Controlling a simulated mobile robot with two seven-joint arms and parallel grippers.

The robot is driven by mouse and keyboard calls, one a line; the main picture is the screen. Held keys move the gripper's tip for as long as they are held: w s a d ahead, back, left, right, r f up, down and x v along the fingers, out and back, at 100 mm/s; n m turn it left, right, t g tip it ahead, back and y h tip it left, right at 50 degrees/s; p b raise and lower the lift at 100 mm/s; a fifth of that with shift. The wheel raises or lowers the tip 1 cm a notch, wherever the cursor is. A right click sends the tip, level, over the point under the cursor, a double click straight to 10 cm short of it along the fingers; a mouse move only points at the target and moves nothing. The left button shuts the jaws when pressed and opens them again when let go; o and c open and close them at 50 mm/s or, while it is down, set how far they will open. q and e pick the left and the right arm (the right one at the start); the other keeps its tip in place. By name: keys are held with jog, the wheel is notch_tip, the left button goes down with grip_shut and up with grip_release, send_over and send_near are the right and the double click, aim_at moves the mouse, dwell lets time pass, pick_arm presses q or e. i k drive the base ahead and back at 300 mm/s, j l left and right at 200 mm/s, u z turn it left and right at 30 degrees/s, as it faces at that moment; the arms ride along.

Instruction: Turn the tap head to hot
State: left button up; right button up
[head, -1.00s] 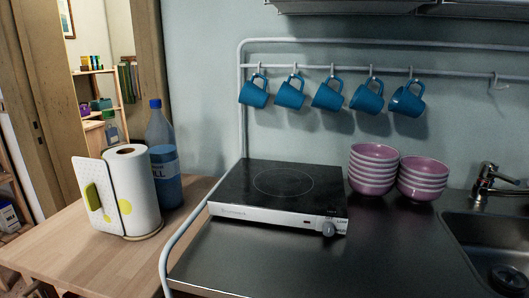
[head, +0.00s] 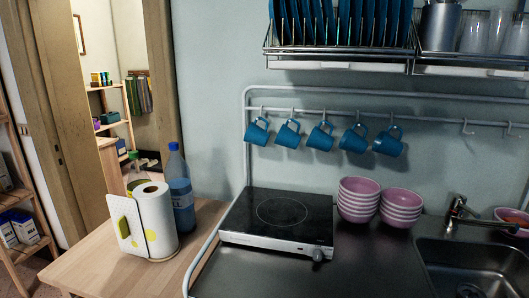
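The tap (head: 458,211) stands at the back edge of the sink (head: 425,262), at the right side of the head view. It is dark metal, with its spout reaching to the right over the basin. The tap head is small here, and I cannot tell which way it is turned. Neither of my grippers shows in the head view.
A hot plate (head: 282,218) and two stacks of pink bowls (head: 357,200) stand on the steel counter (head: 355,272) left of the sink. Blue mugs (head: 321,136) hang from a rail. A dish rack (head: 338,52) is above. Paper towels (head: 156,222) and a bottle (head: 181,190) stand left.

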aim_at(456, 197)
jog(key=z, duration=1.3)
